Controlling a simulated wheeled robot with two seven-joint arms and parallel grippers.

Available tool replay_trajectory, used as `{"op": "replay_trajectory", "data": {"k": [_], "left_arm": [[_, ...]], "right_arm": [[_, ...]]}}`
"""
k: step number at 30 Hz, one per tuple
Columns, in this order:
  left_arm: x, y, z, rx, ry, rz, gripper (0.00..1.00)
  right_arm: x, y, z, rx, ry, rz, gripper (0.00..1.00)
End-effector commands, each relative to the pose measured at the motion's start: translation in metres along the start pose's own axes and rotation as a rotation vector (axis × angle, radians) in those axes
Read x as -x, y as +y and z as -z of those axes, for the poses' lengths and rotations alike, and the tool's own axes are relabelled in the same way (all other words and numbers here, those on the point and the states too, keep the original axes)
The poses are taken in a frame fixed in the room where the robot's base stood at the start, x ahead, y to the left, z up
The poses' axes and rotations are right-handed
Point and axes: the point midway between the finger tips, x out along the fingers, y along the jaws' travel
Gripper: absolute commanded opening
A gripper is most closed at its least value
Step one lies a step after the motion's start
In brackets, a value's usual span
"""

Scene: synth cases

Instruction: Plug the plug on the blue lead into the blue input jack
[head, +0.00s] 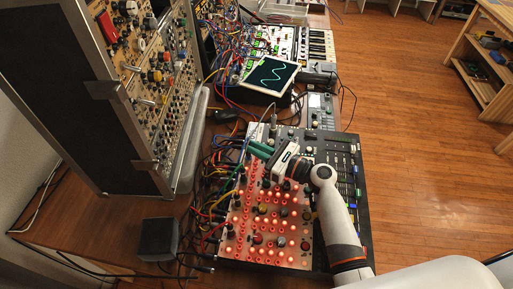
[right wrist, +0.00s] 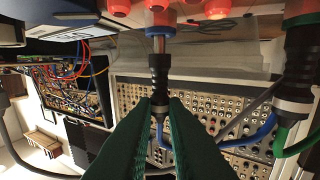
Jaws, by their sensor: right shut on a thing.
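My right gripper (head: 254,148) reaches over the top left of the red-lit panel (head: 268,238) in the head view. In the right wrist view its green fingers (right wrist: 160,103) are shut on the black body of a plug (right wrist: 159,72). The blue lead (right wrist: 262,132) curves away behind the fingers to the right. The plug's bare metal shaft (right wrist: 159,44) points up at a jack with a blue ring (right wrist: 158,30) and lines up with it. Shaft still shows below the ring; whether the tip is inside is hidden. My left gripper is not in view.
Another black plug (right wrist: 297,70) with a green lead sits close on the right in the wrist view. Several patch leads crowd the panel's left side in the head view. A tall synth case (head: 135,95) stands left, a small screen (head: 268,76) behind.

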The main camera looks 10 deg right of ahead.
Motion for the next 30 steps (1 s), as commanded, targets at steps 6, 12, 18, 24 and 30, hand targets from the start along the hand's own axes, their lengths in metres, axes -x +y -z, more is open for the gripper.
{"op": "replay_trajectory", "data": {"k": [6,12,18,24,30], "left_arm": [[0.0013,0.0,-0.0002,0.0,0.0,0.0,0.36],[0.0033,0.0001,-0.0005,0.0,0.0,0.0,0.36],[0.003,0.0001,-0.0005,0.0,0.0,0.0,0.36],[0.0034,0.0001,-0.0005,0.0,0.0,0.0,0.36],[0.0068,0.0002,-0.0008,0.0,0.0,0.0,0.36]], "right_arm": [[0.0,-0.0001,0.0007,0.001,0.0,0.0,0.0],[-0.0002,-0.0007,0.0004,0.004,0.0,0.001,0.0],[-0.0002,-0.0008,0.0001,0.004,0.0,0.001,0.0],[-0.0001,-0.0008,0.0003,0.004,0.0,0.001,0.0],[-0.0002,-0.0009,0.0011,0.004,0.001,0.001,0.0]]}}
